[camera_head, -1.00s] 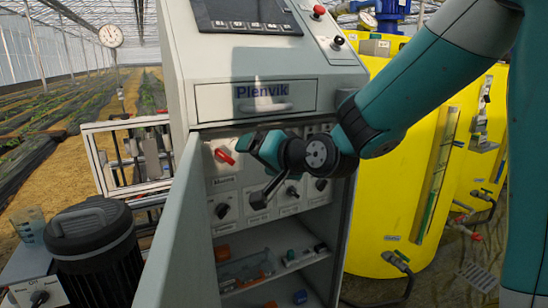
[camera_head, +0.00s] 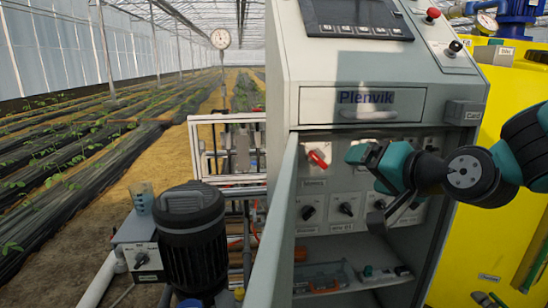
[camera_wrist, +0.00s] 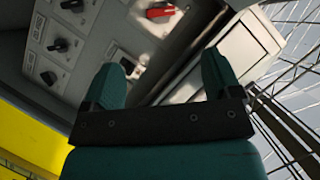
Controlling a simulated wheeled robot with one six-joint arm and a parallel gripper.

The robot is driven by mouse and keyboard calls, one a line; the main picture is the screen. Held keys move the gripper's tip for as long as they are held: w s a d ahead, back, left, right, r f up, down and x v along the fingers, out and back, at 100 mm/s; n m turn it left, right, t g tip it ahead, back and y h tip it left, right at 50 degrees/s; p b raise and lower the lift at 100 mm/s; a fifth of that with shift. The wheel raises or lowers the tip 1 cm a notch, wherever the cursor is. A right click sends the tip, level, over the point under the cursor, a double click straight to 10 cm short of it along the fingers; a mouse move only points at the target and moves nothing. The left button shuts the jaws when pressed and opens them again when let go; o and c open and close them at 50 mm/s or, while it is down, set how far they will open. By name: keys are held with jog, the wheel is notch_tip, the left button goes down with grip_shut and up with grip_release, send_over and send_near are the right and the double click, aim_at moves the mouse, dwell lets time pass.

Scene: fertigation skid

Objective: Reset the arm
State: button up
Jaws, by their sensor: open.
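My gripper (camera_head: 380,180) is open and empty in front of the control panel inside the open cabinet (camera_head: 300,75). Its two teal fingers stand apart in the wrist view (camera_wrist: 164,75), with nothing between them. A red rotary switch (camera_head: 319,159) sits on the panel just left of my gripper, apart from it; it also shows in the wrist view (camera_wrist: 161,12). Black rotary knobs (camera_head: 308,212) sit lower on the panel; some panel parts are hidden behind my gripper. My arm reaches in from the right edge.
The cabinet door (camera_head: 273,215) stands open left of the gripper. A black motor-like cylinder (camera_head: 191,240) stands at lower left. A yellow tank (camera_head: 515,235) stands right, behind my arm. Small parts lie on the cabinet shelf (camera_head: 345,300). Crop rows extend at far left.

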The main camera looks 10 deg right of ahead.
jog(key=s+a+f+n+g, duration=0.2)
jog(key=s+a+n+g, duration=0.15)
jog(key=s, duration=0.35)
jog(key=s+a+f+n+g, duration=0.25)
jog(key=s+n+g, duration=0.2)
jog(key=s, duration=0.25)
jog(key=s+a+f+n+g, duration=0.25)
jog(key=s+n+g, duration=0.2)
jog(key=s, duration=0.25)
notch_tip(320, 180, up, 16)
jog(key=s+g+p, duration=0.1)
jog(key=p, duration=1.4)
jog(key=shift+s+a+r+p, duration=0.15)
jog(key=shift+s+r+p, duration=0.1)
jog(key=shift+p, duration=0.15)
